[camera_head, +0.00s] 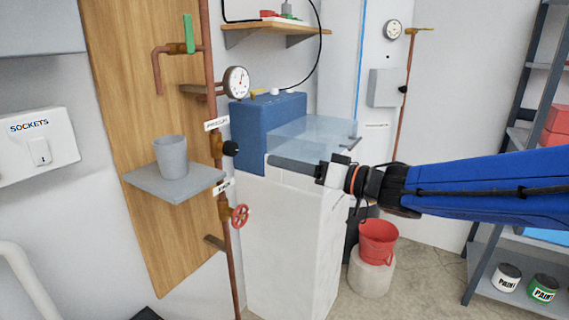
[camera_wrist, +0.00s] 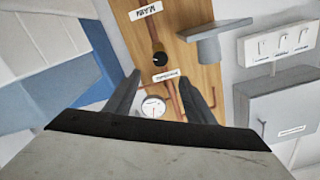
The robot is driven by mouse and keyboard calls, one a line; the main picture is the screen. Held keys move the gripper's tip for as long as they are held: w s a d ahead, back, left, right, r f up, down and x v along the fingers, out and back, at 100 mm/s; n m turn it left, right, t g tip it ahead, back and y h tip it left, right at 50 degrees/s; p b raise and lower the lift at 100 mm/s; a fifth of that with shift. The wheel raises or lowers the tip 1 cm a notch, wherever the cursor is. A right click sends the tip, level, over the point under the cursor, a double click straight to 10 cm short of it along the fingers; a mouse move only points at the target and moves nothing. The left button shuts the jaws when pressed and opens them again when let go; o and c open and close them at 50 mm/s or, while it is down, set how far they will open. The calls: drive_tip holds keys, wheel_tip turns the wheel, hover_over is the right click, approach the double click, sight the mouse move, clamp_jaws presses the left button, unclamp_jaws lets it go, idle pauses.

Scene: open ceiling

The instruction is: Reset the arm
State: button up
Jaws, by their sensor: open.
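My blue arm (camera_head: 490,185) reaches in from the right in the head view. My gripper (camera_head: 275,160) is at its left end, pointing left, in front of the white block and the blue box. In the wrist view my gripper (camera_wrist: 160,95) shows two dark fingers spread apart with nothing between them. Beyond the fingers are the wooden panel, pipes and a gauge. No object is held.
A grey cup (camera_head: 171,158) stands on a small grey shelf (camera_head: 196,180). A clear lid (camera_head: 310,135) extends from the blue box (camera_head: 265,125) beside my gripper. A red valve wheel (camera_head: 240,216) and gauge (camera_head: 236,82) sit on the pipe. A red bucket (camera_head: 378,240) stands below my arm.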

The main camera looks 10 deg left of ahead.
drive_tip(key=w+d+f+m+t+h, duration=0.1)
drive_tip(key=w+d+m+t+h, duration=0.2)
drive_tip(key=d, duration=0.5)
drive_tip(key=w+d+m+t+h, duration=0.25)
drive_tip(key=d+t+h, duration=0.2)
drive_tip(key=d, duration=0.35)
drive_tip(key=s+d+f+m+h, duration=0.1)
drive_tip(key=d+f+h, duration=0.15)
drive_tip(key=d, duration=0.35)
drive_tip(key=s+d+f+m+h, duration=0.1)
drive_tip(key=s+d+f+h, duration=0.1)
drive_tip(key=d+h, duration=0.3)
drive_tip(key=s+d+f+m+g+h, duration=0.15)
drive_tip(key=s+d+f+g, duration=0.25)
drive_tip(key=s+d+f, duration=0.45)
drive_tip(key=s+d+f+g, duration=0.1)
drive_tip(key=s+f+g, duration=0.1)
drive_tip(key=s, duration=0.6)
drive_tip(key=s+d+f+g, duration=0.1)
drive_tip(key=s+f+g, duration=0.2)
drive_tip(key=s, duration=0.5)
drive_tip(key=shift+s+d+f+n, duration=0.15)
drive_tip(key=shift+s+f+n, duration=0.2)
drive_tip(key=shift+f, duration=0.45)
drive_tip(key=shift+w+g, duration=0.1)
drive_tip(key=shift+g, duration=0.15)
